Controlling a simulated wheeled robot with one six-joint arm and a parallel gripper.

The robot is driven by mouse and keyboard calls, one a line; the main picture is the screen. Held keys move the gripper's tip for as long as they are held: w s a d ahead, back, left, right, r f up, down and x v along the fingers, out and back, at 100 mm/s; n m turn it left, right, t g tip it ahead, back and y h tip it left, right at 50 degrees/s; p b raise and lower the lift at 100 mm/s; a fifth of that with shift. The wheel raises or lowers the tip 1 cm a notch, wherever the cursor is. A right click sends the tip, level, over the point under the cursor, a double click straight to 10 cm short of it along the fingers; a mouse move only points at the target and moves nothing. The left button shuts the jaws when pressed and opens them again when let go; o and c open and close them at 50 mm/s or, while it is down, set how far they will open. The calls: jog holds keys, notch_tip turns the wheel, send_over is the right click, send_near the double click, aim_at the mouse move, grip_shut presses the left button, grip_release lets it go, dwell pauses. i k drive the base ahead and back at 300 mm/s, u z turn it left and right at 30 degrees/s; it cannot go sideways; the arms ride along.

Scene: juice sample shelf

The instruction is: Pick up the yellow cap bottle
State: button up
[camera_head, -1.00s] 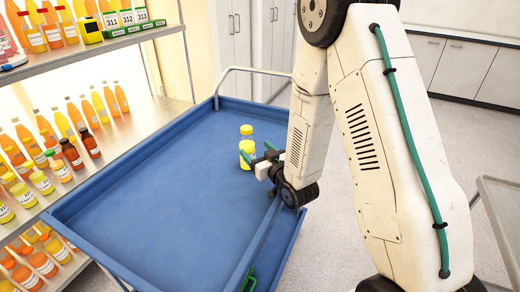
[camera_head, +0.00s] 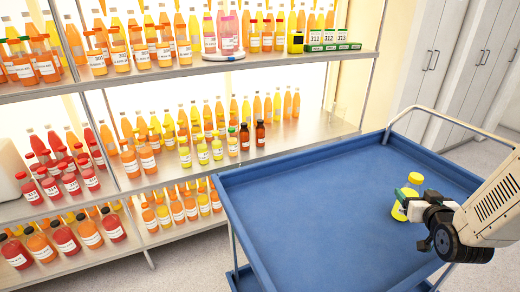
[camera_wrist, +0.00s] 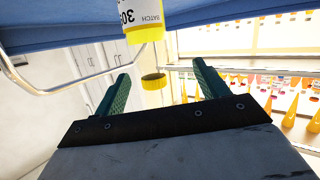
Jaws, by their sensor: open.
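The yellow cap bottle (camera_head: 400,209) stands on the blue cart top near its right side, with its yellow cap (camera_head: 415,179) uppermost. My gripper (camera_head: 418,203) is beside it at cart height and hides part of its body. In the wrist view, which is upside down, the bottle's white label (camera_wrist: 140,14) and yellow cap (camera_wrist: 153,82) show ahead of my gripper (camera_wrist: 161,72). The cap appears in the gap between the two green fingers. The fingers are apart and nothing is clamped; how far the bottle lies between them I cannot tell.
The blue cart (camera_head: 300,215) has a raised rim and a pale handle rail (camera_head: 450,124); its top is otherwise clear. A metal shelf (camera_head: 290,138) behind holds many juice bottles, small brown ones (camera_head: 260,135) and a green-based rack (camera_head: 330,44).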

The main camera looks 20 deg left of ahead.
aim_at(184, 150)
jog(key=u, duration=1.4)
